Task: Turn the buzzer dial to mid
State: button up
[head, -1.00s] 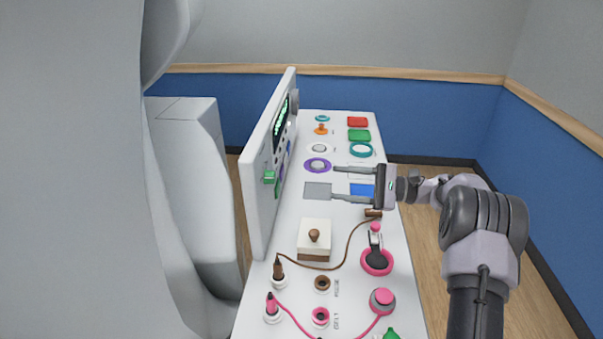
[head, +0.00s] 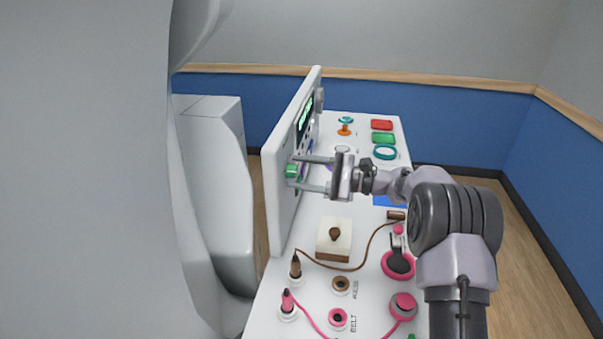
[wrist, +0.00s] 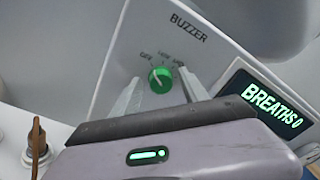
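The buzzer dial (wrist: 160,80) is a round green knob on the upright white panel (wrist: 110,75), under the word BUZZER. Its pale pointer line appears to lean up and left, toward the OFF label; two more small labels to the right are hard to read. In the head view the dial (head: 291,171) shows on the panel's right face. My gripper (head: 298,172) is open, with its two fingers reaching toward the panel, one on each side of the dial. In the wrist view the fingertips flank the knob, with gaps that look clear; contact cannot be told.
A screen reading BREATHS 0 (wrist: 269,97) is right of the dial. Below my arm, the white desk (head: 310,225) holds a cream block with a brown knob (head: 334,240), brown and pink plugs with cords, and several coloured buttons and rings.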

grip_shut()
jog(key=shift+r+p, duration=0.1)
jog(key=shift+p, duration=0.35)
jog(key=m+p, duration=0.2)
jog(key=p, duration=0.1)
jog(key=shift+r, duration=0.2)
jog(key=m+p, duration=0.4)
jog(key=p, duration=0.1)
jog(key=shift+w+m, duration=0.1)
jog(key=shift+m, duration=0.3)
jog(key=shift+w+d+f+m+g+p, duration=0.1)
jog(key=shift+f+m+g+p, duration=0.1)
jog(key=shift+m+p, duration=1.45)
jog(key=shift+w+f+m+g+p, duration=0.15)
jog(key=shift+m+p, duration=0.55)
jog(key=shift+m, duration=1.85)
jog(key=shift+s, duration=0.1)
